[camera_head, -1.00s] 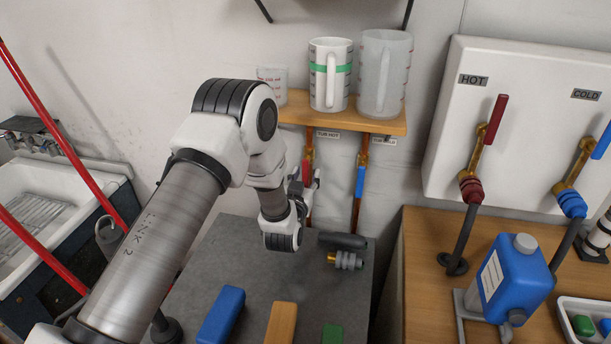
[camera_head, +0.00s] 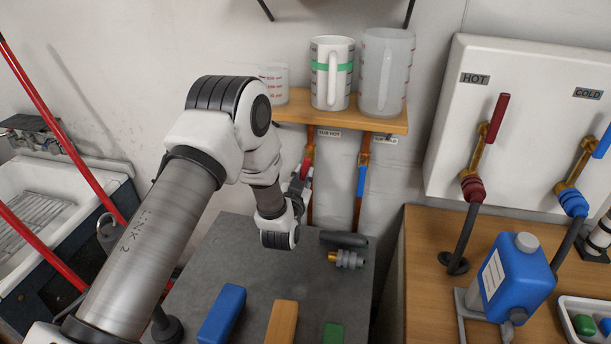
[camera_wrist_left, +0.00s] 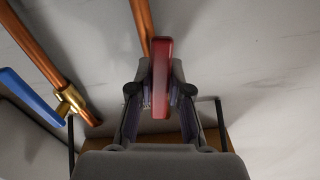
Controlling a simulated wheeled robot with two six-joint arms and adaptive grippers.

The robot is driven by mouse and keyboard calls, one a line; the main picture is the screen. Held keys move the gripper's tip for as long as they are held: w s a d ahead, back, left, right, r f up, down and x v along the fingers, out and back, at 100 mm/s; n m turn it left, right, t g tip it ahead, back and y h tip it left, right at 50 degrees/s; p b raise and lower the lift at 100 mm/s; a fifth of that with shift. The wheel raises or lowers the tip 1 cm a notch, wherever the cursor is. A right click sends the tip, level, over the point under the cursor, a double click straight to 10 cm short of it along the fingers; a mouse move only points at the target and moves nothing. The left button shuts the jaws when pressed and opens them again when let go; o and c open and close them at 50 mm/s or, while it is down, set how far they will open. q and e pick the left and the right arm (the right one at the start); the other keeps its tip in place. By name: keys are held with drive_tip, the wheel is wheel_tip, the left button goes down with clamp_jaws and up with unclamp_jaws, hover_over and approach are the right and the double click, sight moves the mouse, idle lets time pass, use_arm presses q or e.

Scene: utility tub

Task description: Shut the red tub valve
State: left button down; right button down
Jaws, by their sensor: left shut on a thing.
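The red tub valve handle (camera_head: 306,168) sits on the left copper pipe under the wooden shelf, below the "TUB HOT" label (camera_head: 329,133). Its lower part is hidden behind my left gripper (camera_head: 299,187). In the left wrist view the red handle (camera_wrist_left: 161,75) stands between the two fingers of my left gripper (camera_wrist_left: 160,100), which is shut on it. The blue tub valve handle (camera_head: 360,181) hangs down along the right copper pipe. It also shows in the left wrist view (camera_wrist_left: 30,97), to the left of the gripper. My right gripper is not in view.
A wooden shelf (camera_head: 350,119) with measuring jugs hangs just above the valves. Blocks and a grey fitting (camera_head: 346,259) lie on the grey worktop (camera_head: 255,262) below. The hot and cold panel (camera_head: 535,130) stands to the right, the sink (camera_head: 60,200) to the left.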

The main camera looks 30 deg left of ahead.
use_arm(q)
drive_tip(key=m, duration=0.1)
drive_tip(key=a+m, duration=0.1)
drive_tip(key=m, duration=0.1)
drive_tip(key=shift+s+a+r+m, duration=0.15)
drive_tip(key=shift+s+r+m, duration=0.05)
drive_tip(key=shift+r+m, duration=0.15)
drive_tip(key=m, duration=0.1)
drive_tip(key=a+r+m+p, duration=0.1)
drive_tip(key=m, duration=0.1)
drive_tip(key=shift+s, duration=0.1)
drive_tip(key=shift+s+a+r+m+p, duration=0.15)
drive_tip(key=shift+r+m+p, duration=0.4)
drive_tip(key=shift+m, duration=0.9)
drive_tip(key=shift+w+a+r+m+p, duration=0.15)
drive_tip(key=shift+r+m+p, duration=0.15)
drive_tip(key=shift+m+p, duration=0.85)
drive_tip(key=shift+s+a+r+m+p, duration=0.15)
drive_tip(key=shift+r+m+p, duration=0.25)
drive_tip(key=shift+m, duration=1.35)
drive_tip(key=c, duration=1.1)
unclamp_jaws()
drive_tip(key=v, duration=1.2)
